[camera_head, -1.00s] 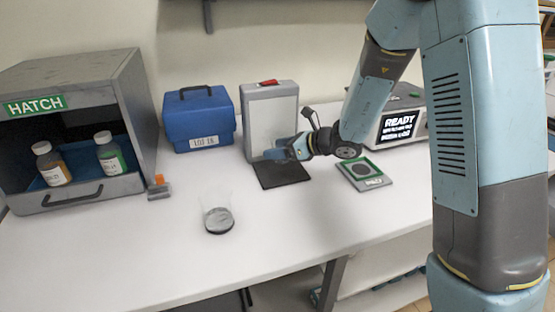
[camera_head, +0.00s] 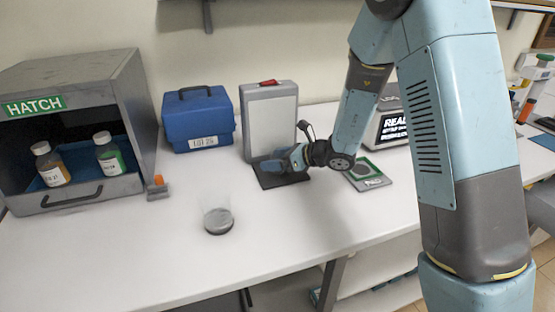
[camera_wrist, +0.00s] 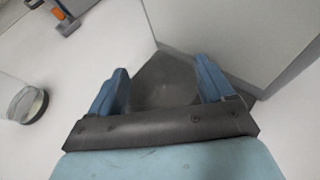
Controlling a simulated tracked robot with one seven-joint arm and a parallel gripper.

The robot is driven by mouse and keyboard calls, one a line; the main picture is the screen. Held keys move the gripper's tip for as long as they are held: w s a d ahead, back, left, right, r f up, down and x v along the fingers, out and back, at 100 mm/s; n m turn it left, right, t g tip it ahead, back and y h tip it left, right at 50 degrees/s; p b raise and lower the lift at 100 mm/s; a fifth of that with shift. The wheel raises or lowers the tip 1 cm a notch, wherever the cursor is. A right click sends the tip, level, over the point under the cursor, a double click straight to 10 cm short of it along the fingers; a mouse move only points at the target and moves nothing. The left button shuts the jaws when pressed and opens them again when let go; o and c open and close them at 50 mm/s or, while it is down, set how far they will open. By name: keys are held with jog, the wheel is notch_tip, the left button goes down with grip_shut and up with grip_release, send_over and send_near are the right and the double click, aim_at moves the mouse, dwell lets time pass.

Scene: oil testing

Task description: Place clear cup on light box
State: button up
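The clear cup (camera_head: 218,217) stands upright on the white table, with dark grey contents at its bottom. It also shows at the left edge of the wrist view (camera_wrist: 27,103). The light box (camera_head: 271,120) is an upright grey case with a pale front panel and a red part on top. A dark flat pad (camera_head: 276,183) lies at its foot. My gripper (camera_head: 268,164) is low over this pad, close to the panel and to the right of the cup. In the wrist view, its two blue fingers (camera_wrist: 163,78) are apart with nothing clearly held between them.
A grey hatch box (camera_head: 75,125) with two bottles stands at the left. A blue case (camera_head: 197,122) is behind the cup. A green-framed pad (camera_head: 366,172) and a device with a screen (camera_head: 392,126) are at the right. The table's front left is clear.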

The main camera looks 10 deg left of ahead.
jog(key=shift+r, duration=0.1)
jog(key=v, duration=1.2)
jog(key=shift+r, duration=0.15)
jog(key=s+d+r+n+g+h, duration=0.3)
jog(key=s+d+r+n, duration=0.2)
jog(key=s+r+n, duration=0.6)
jog(key=s+d+r+n+t+h, duration=0.2)
jog(key=s+d+n+h, duration=0.3)
jog(key=d, duration=0.3)
jog(key=s+d+r+n+t+h, duration=0.2)
jog(key=s+d+r+n+h, duration=0.2)
jog(key=d, duration=0.5)
jog(key=s+n+h, duration=0.1)
jog(key=s+n, duration=0.1)
jog(key=s, duration=0.1)
jog(key=shift+s+r, duration=0.3)
jog(key=shift+r, duration=0.05)
jog(key=shift+c, duration=0.5)
